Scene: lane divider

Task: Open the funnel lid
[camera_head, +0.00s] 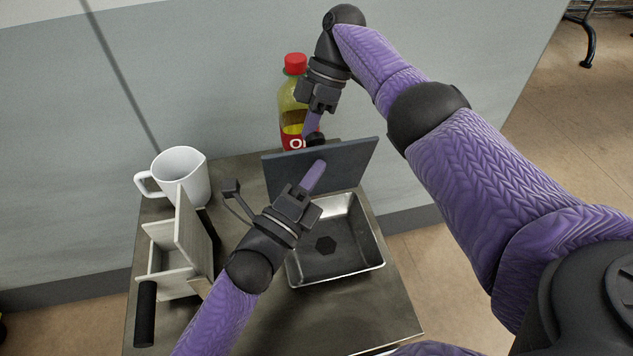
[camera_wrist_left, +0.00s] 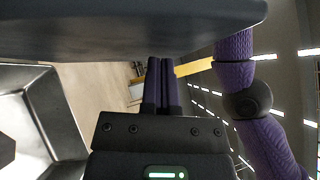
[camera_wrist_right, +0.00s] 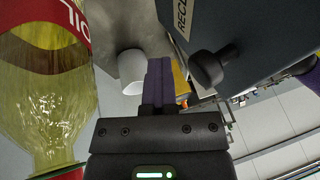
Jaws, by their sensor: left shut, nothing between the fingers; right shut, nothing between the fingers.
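The funnel is a metal basin (camera_head: 352,262) with a dark hexagonal hole in its floor. Its dark grey lid (camera_head: 352,160) stands up steeply at the basin's back edge, so the basin is uncovered. A black knob (camera_head: 315,139) is on the lid's far face and shows clearly in the right wrist view (camera_wrist_right: 213,68). My left gripper (camera_head: 318,168) is shut and empty in front of the lid's near face; the lid fills the top of the left wrist view (camera_wrist_left: 130,28). My right gripper (camera_head: 309,128) is shut and empty behind the lid, near the knob. Contact with the lid is unclear.
An oil bottle (camera_head: 287,112) with a red cap stands behind the lid, close beside my right gripper. A white mug (camera_head: 185,172) and a pale wooden box (camera_head: 190,235) with a black handle (camera_head: 145,312) are at the left. The table's front right is clear.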

